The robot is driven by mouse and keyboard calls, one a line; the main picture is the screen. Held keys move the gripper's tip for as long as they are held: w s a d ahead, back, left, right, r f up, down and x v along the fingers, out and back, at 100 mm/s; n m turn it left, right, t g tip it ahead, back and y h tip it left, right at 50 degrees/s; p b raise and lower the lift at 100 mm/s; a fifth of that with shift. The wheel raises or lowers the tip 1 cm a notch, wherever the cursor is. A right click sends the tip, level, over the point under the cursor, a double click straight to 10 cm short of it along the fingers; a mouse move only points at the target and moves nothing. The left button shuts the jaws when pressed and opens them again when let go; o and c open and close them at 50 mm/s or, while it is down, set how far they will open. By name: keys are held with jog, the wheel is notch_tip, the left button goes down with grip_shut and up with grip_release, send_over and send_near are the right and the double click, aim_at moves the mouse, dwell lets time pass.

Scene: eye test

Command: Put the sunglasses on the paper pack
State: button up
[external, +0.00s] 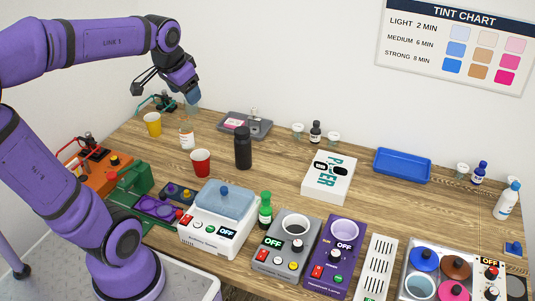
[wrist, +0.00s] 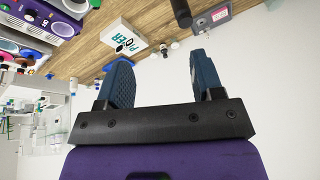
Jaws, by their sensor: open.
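The white paper pack (external: 326,194) with teal lettering lies flat on the table, right of the middle in the external view. Small dark sunglasses (external: 320,168) appear to lie on its top, across the lettering. Both also show at the upper left of the wrist view, the pack (wrist: 108,34) and the dark glasses (wrist: 121,47) on it. My gripper (external: 193,97) is raised over the back left of the table, well away from the pack. In the wrist view its two blue fingers (wrist: 158,72) stand apart with nothing between them.
A black bottle (external: 243,148), a red cup (external: 201,162) and a yellow cup (external: 153,124) stand left of the pack. Several machines, including a purple one (external: 333,262), line the front. A blue tray (external: 402,166) lies right; bare wood surrounds the pack.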

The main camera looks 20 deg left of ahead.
jog(key=s+a+f+n, duration=0.1)
jog(key=s+f+n, duration=0.1)
jog(key=s, duration=0.4)
jog(key=s+a+f+n+t, duration=0.1)
jog(key=s+a+n, duration=0.1)
jog(key=s, duration=0.4)
jog(key=shift+a+f, duration=0.25)
jog(key=shift+f, duration=0.15)
